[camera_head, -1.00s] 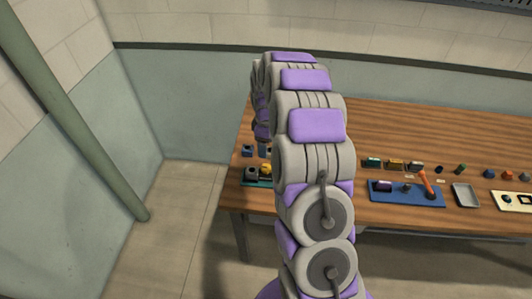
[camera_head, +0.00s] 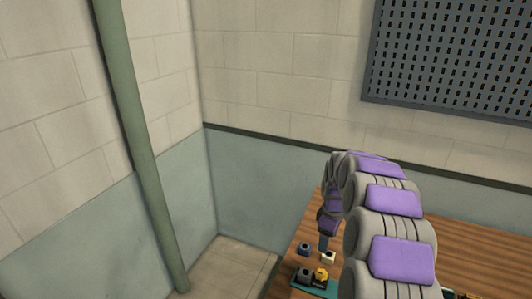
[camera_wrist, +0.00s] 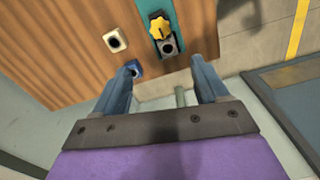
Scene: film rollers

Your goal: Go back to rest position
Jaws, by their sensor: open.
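My gripper (camera_wrist: 163,68) is open and empty in the wrist view, its two blue-grey fingers apart above the table's end. In the head view my gripper (camera_head: 323,243) hangs at the end of my raised arm over the left end of the wooden table (camera_head: 316,213). A blue block (camera_wrist: 136,68) shows near the left fingertip, and a cream block with a dark hole (camera_wrist: 115,40) lies farther in. Both also show in the head view, the blue block (camera_head: 304,248) left of the cream block (camera_head: 328,257).
A teal mat (camera_wrist: 168,12) holds a yellow star-shaped knob (camera_wrist: 159,28) and a grey part with a dark hole (camera_wrist: 168,46). A green pipe (camera_head: 140,140) stands at the left wall. A pegboard (camera_head: 450,60) hangs at the right. Bare floor (camera_head: 225,265) lies left of the table.

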